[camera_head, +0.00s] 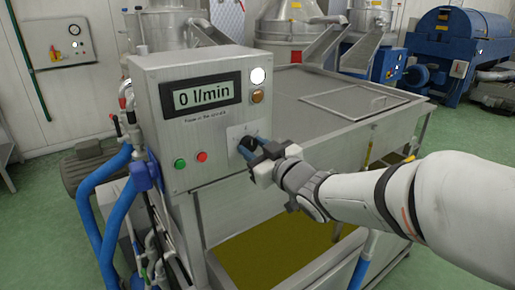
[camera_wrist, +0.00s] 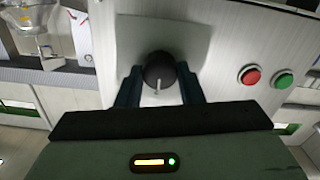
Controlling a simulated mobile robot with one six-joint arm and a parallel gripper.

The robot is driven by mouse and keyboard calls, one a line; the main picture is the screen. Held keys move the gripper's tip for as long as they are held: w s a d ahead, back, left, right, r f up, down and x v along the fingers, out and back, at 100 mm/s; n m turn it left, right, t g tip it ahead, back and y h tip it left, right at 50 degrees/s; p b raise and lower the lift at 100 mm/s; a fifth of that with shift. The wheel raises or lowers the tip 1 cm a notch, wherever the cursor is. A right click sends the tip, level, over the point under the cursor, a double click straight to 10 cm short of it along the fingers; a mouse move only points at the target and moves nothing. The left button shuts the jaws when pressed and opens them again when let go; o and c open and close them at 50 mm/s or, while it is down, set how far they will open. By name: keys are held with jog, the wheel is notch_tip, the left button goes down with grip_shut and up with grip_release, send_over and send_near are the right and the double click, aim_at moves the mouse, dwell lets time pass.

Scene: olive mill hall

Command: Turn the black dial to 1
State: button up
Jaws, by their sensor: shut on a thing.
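The black dial (camera_wrist: 158,68) is on the front panel of the grey control box (camera_head: 160,121). In the wrist view it sits between the two fingers of my gripper (camera_wrist: 160,88), which is shut on it. A light pointer line shows on the dial's face, aimed down in the wrist view. In the head view my gripper (camera_head: 250,147) reaches the panel from the right and covers most of the dial. The dial's scale marks are too small or hidden to read. The display (camera_head: 202,96) above reads 0 l/min.
A green button (camera_head: 180,164) and a red button (camera_head: 202,156) sit left of the dial. An amber button (camera_head: 257,97) and a white lamp (camera_head: 257,76) are above it. A steel tank (camera_head: 330,95) stands behind, and blue hoses (camera_head: 98,205) run down at the left.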

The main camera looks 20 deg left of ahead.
jog(key=shift+f+n+b, duration=0.1)
jog(key=shift+n+b, duration=0.2)
jog(key=shift+b, duration=0.15)
jog(key=n+b, duration=0.1)
jog(key=b, duration=0.1)
jog(key=n+b, duration=0.2)
jog(key=shift+f+n+b, duration=0.2)
jog(key=shift+n+b, duration=0.1)
jog(key=n+b, duration=0.3)
jog(key=shift+n, duration=0.3)
jog(key=shift+r+n+b, duration=0.2)
jog(key=shift+n+b, duration=1.4)
jog(key=shift+n, duration=0.4)
jog(key=o, duration=1)
jog(key=shift+r, duration=0.1)
